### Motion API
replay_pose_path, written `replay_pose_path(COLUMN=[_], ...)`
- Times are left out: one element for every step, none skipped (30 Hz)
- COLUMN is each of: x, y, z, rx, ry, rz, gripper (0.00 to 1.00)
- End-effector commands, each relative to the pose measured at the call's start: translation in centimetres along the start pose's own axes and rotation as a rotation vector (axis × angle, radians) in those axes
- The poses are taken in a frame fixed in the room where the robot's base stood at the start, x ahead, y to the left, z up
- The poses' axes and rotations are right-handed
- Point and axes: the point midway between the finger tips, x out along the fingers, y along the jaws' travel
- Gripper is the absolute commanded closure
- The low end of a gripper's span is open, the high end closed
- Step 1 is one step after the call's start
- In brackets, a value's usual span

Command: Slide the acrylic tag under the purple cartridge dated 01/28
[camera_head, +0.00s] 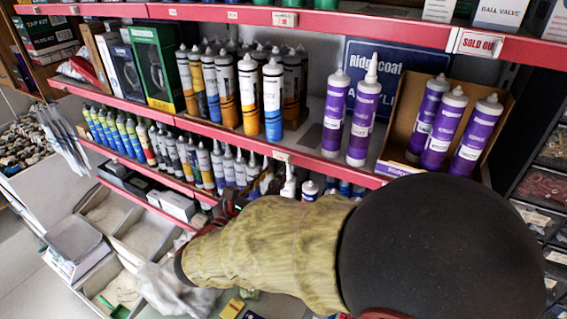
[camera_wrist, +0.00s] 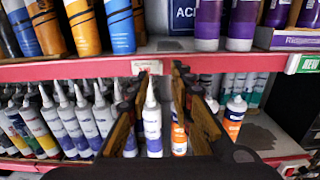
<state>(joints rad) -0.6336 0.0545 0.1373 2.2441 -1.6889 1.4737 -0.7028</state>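Two purple cartridges stand on the middle shelf, the left one (camera_head: 335,115) and the right one (camera_head: 364,120). Three more purple cartridges (camera_head: 443,128) stand in an open cardboard box to their right. No date is readable on any of them. In the wrist view, the lower part of a purple cartridge (camera_wrist: 207,20) shows at the top. A small pale tag with reddish print (camera_wrist: 147,67) is on the red shelf edge; it also shows in the head view (camera_head: 281,156). Its words are too small to read surely. My gripper (camera_wrist: 158,78) is open, its fingers spread around the tag's area, with no visible grasp.
White, orange and blue cartridges (camera_head: 272,100) stand left on the same shelf. Several nozzle-tipped cartridges (camera_wrist: 152,125) stand on the shelf below, close to my fingers. A green tag (camera_wrist: 303,64) sits farther right on the edge. A "SOLD OUT" sign (camera_head: 478,43) hangs above.

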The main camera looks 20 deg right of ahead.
Motion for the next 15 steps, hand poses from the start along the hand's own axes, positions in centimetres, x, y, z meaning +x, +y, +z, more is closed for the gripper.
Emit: replay_pose_path(x=[0.9,1.4,2.0,2.5,2.9,3.5,3.9,4.2,4.7,5.0,5.2,5.5,5.7,5.8,5.9], y=[-0.1,-0.1,-0.2,-0.1,-0.1,-0.2,-0.1,-0.1,-0.1,-0.1,-0.1,-0.1,-0.1,-0.1,-0.1], z=[0.0,0.0,0.0,0.0,0.0,0.0,0.0,0.0,0.0,0.0,0.0,0.0,0.0,0.0,0.0], rx=[-0.001,-0.001,0.000,0.001,0.001,0.002,0.002,0.002,0.002,0.002,0.002,0.003,0.003,0.003,0.003], ry=[0.000,0.000,0.001,0.001,0.001,0.001,0.001,0.001,0.002,0.002,0.001,0.001,0.001,0.001,0.002], rz=[-0.004,-0.005,-0.005,-0.004,-0.004,-0.005,-0.004,-0.003,-0.004,-0.003,-0.003,-0.002,-0.002,-0.002,-0.001], gripper=[0.77,0.77,0.77,0.77,0.77,0.77,0.77,0.77,0.77,0.77,0.77,0.77,0.77,0.77,0.77])
